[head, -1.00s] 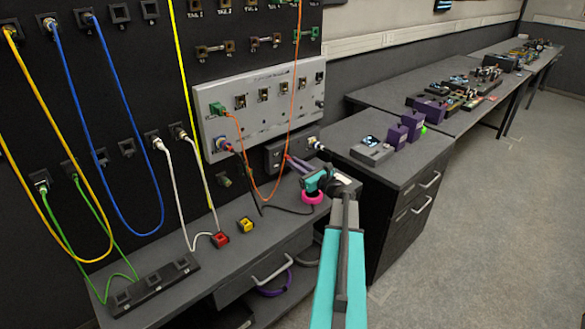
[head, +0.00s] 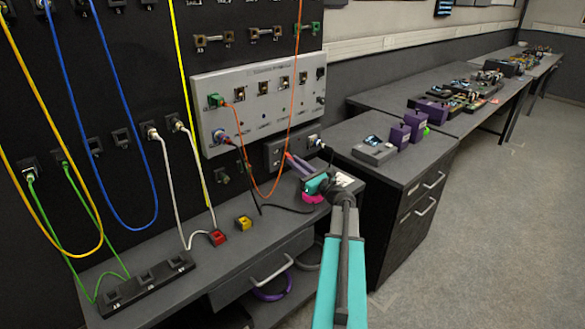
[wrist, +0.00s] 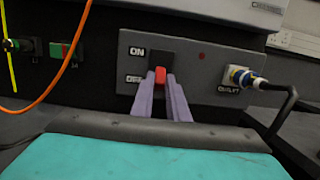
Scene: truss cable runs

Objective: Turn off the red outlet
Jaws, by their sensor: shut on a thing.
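The outlet box (wrist: 215,95) is a dark grey panel low on the wall, with a plug in its socket on the right. Its red switch lever (wrist: 160,75) sits in a dark vertical slot, level with the OFF label and below the ON label. A small dull red dot (wrist: 201,55) shows to the right. My gripper (wrist: 161,85) has its purple fingers shut on the red lever, one on each side, hiding the lower slot. In the head view, the box (head: 274,154) is partly behind my gripper (head: 292,160), and the lever cannot be made out.
An orange cable (head: 249,170) hangs left of the box. A black cable (wrist: 284,110) runs from the plug. A light grey panel (head: 255,112) is mounted above. A red block (head: 217,237) and a yellow block (head: 243,223) are on the bench to the left.

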